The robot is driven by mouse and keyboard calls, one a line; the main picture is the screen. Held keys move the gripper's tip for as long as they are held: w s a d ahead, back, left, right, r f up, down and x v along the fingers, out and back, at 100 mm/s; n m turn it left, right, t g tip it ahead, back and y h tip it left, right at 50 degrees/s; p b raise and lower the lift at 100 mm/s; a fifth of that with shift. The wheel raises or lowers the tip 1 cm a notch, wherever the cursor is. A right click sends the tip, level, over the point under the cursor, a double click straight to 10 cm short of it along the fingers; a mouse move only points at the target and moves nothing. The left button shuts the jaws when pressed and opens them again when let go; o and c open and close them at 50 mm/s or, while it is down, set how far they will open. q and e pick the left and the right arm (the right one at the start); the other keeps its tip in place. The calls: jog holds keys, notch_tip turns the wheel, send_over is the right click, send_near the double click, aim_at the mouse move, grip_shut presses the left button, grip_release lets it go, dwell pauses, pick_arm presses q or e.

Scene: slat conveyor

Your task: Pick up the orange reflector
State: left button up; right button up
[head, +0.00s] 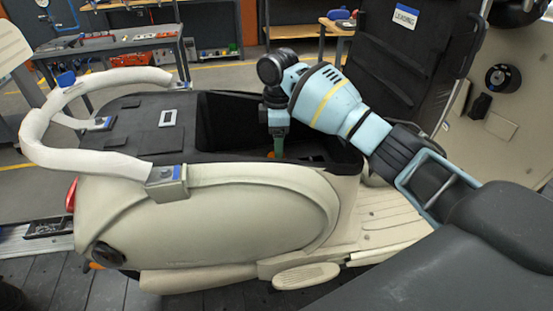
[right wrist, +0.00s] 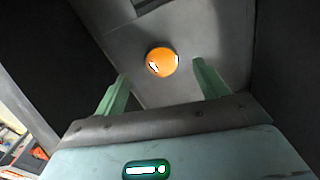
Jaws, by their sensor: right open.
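The orange reflector (right wrist: 161,62) is a small round disc on the dark grey floor of a compartment in the right wrist view. A sliver of orange (head: 271,154) shows beside my right gripper in the head view. My right gripper (head: 278,150) points down inside the open compartment of the cream scooter (head: 230,215). Its two green fingers are apart (right wrist: 160,72), with the reflector showing between and beyond their tips. Nothing is held, and the gap to the reflector is hard to judge. My left gripper is not in view.
The compartment's dark walls (head: 222,120) stand close around the gripper. A raised black seat (head: 405,75) is behind my right arm. A white-wrapped grab rail (head: 85,160) curves around the scooter's rear. Workbenches (head: 110,45) stand farther back.

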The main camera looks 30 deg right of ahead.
notch_tip(320, 180, down, 5)
jog(key=shift+s+f, duration=0.1)
dwell(0.3)
jog(key=c, duration=1)
jog(key=shift+r, duration=5.1)
jog(key=shift+c, duration=0.2)
